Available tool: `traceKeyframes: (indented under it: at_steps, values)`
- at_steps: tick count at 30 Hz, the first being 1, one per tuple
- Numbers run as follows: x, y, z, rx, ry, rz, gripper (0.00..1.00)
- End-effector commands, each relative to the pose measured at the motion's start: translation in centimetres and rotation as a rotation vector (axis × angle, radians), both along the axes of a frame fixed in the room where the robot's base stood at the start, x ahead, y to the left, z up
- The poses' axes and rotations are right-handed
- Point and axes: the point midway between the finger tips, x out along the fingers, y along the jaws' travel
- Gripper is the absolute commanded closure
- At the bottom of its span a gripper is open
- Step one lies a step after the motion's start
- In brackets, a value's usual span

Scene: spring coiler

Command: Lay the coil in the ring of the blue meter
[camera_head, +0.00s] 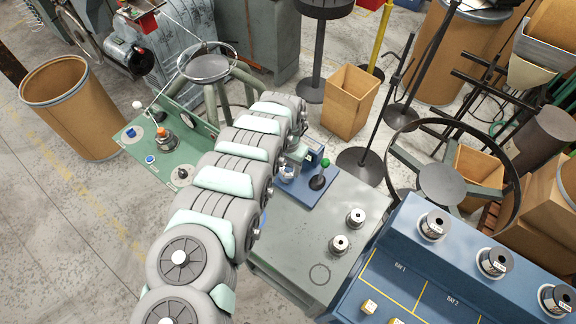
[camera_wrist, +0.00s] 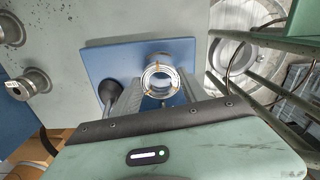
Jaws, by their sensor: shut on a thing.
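The coil (camera_wrist: 150,87) is a small silvery wire ring with orange-brown ties. In the wrist view it sits between the two grey fingers of my gripper (camera_wrist: 160,84), which is shut on it. The blue meter (camera_wrist: 98,62) lies beyond the coil, with a black knob on its left part.
The grey table (camera_head: 300,242) carries two small metal spools (camera_head: 340,244) to the right of the meter. A blue bench (camera_head: 405,250) with several spools and yellow-marked bays stands at the right. A green panel (camera_head: 150,165) with knobs is at the left. The table's front is clear.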

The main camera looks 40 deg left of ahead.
Motion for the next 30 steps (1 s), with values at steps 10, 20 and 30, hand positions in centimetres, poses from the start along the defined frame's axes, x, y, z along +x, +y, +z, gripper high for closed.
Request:
traceKeyframes:
  at_steps: [10,20,30]
  values:
    - [0.0,0.1,-0.9,0.000,0.000,0.001,0.99]
    - [0.0,0.0,-1.8,0.000,0.000,0.001,0.99]
    - [0.0,0.0,-2.6,0.000,0.000,0.000,0.99]
